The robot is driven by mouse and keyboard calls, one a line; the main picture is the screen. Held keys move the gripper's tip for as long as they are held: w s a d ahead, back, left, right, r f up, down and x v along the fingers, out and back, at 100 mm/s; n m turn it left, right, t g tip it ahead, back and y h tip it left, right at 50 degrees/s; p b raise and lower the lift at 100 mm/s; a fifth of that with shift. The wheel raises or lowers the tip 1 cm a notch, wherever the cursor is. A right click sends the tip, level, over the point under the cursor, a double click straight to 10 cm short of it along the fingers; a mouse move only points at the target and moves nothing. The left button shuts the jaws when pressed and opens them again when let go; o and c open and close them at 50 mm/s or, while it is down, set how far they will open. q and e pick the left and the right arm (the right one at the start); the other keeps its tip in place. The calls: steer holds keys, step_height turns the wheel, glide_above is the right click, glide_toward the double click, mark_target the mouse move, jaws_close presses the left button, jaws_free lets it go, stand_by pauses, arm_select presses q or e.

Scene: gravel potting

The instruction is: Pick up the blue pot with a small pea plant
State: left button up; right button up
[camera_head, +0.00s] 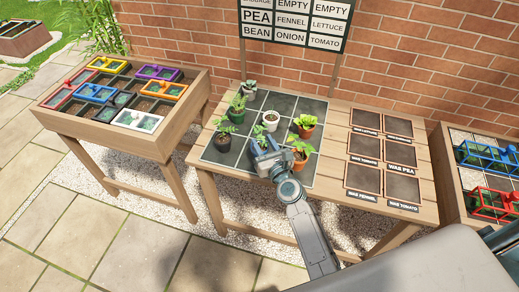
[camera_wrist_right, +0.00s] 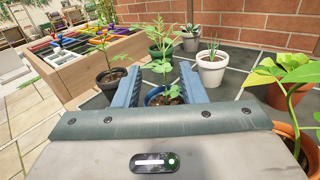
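The fingers are apart, one on each side of the pot. I cannot tell whether they touch it. In the head view my right gripper (camera_head: 264,161) is low over the dark tiled part of the table. It hides most of the pot there, and some leaves (camera_head: 261,131) show just beyond it. My left gripper is not in view.
Other potted plants stand close by: a black pot (camera_head: 222,142) to the left, a white pot (camera_head: 271,121) behind, and terracotta pots (camera_head: 305,131) to the right. Labelled gravel trays (camera_head: 366,147) lie on the table's right side. A planter table (camera_head: 148,143) stands left.

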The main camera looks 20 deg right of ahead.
mark_target(260, 137)
steer(key=w, duration=0.5)
steer(key=shift+w+a, duration=0.2)
steer(key=shift+w, duration=0.1)
steer(key=shift+s+r, duration=0.1)
steer(key=shift+c, duration=0.5)
jaws_close()
